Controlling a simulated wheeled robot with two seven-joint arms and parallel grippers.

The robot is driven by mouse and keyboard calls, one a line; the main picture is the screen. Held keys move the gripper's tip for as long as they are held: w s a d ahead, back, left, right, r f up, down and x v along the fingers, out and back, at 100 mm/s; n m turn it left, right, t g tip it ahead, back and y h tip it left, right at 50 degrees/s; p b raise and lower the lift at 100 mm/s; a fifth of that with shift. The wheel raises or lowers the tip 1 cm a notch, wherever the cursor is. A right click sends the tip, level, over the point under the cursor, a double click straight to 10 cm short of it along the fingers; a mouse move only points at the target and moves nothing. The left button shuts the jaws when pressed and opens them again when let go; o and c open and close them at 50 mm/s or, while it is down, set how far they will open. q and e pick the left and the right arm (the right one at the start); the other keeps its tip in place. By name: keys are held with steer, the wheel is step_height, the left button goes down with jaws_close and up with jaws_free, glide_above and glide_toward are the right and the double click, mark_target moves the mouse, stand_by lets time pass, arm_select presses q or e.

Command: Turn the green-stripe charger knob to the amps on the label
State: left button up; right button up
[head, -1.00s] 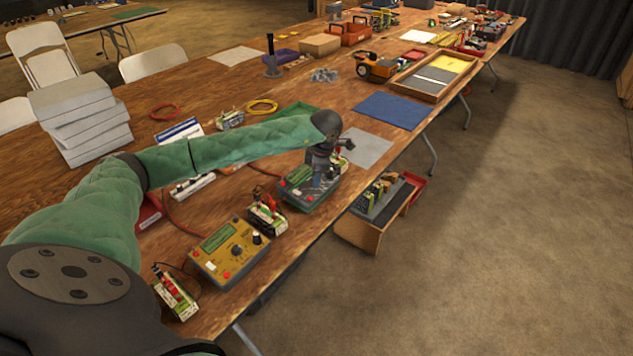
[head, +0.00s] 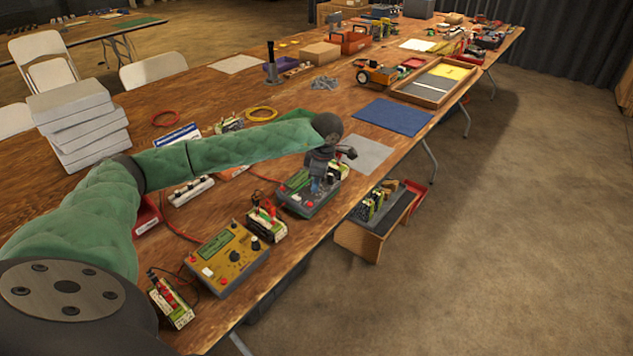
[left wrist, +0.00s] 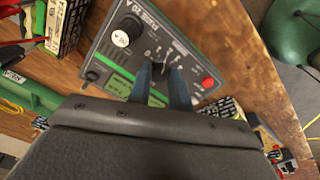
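The dark grey charger (head: 297,205) with a green stripe lies near the table's front edge; its panel (left wrist: 110,60) fills the middle of the left wrist view. A dark knob (left wrist: 160,58) sits at my left fingertips, and a pale round knob (left wrist: 121,38) is to its left. A red button (left wrist: 208,82) is to the right. My left gripper (left wrist: 160,72) points down at the panel, fingers apart on either side of the dark knob; contact is unclear. It also shows in the head view (head: 318,186). My right gripper is not seen.
A yellow charger (head: 225,262) stands nearer me. A battery pack (head: 265,222) with red leads sits between the chargers, and another (head: 170,300) is at the near end. A grey mat (head: 368,153) lies beyond. The table edge is close on the right.

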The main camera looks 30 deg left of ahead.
arm_select(q)
steer(key=o, duration=0.4)
steer(key=shift+r, duration=0.1)
step_height(320, 180, up, 8)
steer(key=d+b, duration=0.1)
steer(key=shift+d+f, duration=0.2)
steer(key=shift+f, duration=0.05)
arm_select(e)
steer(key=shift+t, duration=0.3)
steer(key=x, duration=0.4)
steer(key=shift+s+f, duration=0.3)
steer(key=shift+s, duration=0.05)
arm_select(q)
steer(key=shift+s, duration=0.1)
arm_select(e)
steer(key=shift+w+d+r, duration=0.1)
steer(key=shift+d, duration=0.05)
